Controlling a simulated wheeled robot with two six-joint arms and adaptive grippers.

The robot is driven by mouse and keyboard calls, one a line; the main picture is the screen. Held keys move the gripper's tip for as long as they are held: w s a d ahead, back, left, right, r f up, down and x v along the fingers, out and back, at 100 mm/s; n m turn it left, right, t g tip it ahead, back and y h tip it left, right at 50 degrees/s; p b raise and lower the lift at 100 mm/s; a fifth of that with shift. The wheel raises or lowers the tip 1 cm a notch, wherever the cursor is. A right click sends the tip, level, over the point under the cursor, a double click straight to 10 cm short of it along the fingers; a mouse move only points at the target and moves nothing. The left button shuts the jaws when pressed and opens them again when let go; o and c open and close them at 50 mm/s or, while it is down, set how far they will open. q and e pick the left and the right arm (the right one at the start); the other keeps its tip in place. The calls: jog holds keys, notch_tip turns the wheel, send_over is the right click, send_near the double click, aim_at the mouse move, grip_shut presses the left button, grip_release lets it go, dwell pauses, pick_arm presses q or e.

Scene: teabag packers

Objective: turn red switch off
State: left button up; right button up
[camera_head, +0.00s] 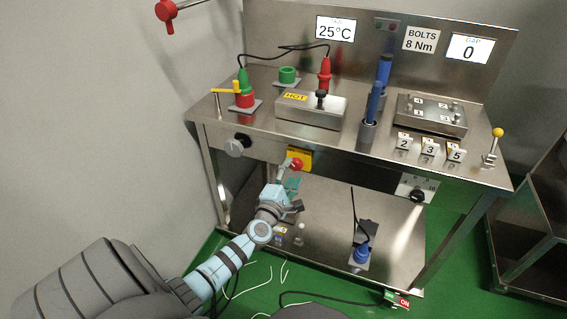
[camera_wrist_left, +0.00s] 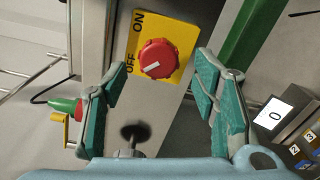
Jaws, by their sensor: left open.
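The red switch (camera_head: 296,164) is a round knob on a yellow plate (camera_head: 306,154) on the front of the steel bench. In the left wrist view the red switch (camera_wrist_left: 160,52) faces me, with ON and OFF printed on the plate. A short white mark on the knob lies on the side nearer OFF. My left gripper (camera_head: 290,184) is just in front of and below the switch. In the left wrist view its teal fingers (camera_wrist_left: 158,80) are spread on both sides of the knob, apart from it, with nothing between them. My right gripper is out of view.
On the bench front are a grey knob (camera_head: 235,147) to the left and a black dial (camera_head: 417,195) to the right. The bench top holds a HOT-labelled metal box (camera_head: 310,108) and blue tools (camera_head: 374,102). A blue plug (camera_head: 360,257) stands on the lower shelf.

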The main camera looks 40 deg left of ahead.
pick_arm(q)
jog(key=v, duration=0.9)
